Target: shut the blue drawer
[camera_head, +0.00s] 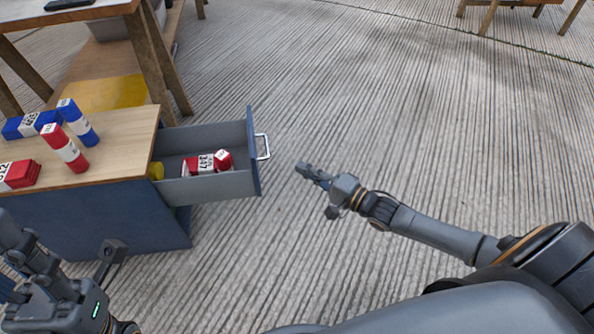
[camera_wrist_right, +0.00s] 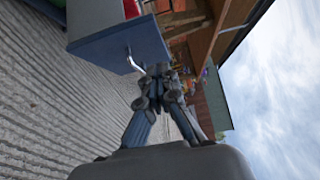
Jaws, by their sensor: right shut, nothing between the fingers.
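The blue drawer (camera_head: 253,155) is pulled out to the right from a blue cabinet (camera_head: 110,215) with a wooden top. Its grey tray holds red-and-white cylinders (camera_head: 205,162) and a yellow item (camera_head: 156,171). A pale handle (camera_head: 264,146) is on its front. My right gripper (camera_head: 303,167) is shut and empty, a short way right of the handle and apart from it. In the right wrist view, the drawer front (camera_wrist_right: 147,42) and handle (camera_wrist_right: 132,62) show just beyond the fingertips (camera_wrist_right: 158,70). My left gripper (camera_head: 18,240) is at the lower left, by the cabinet; its fingertips' opening is unclear.
The ribbed floor (camera_head: 400,110) right of the drawer is clear.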

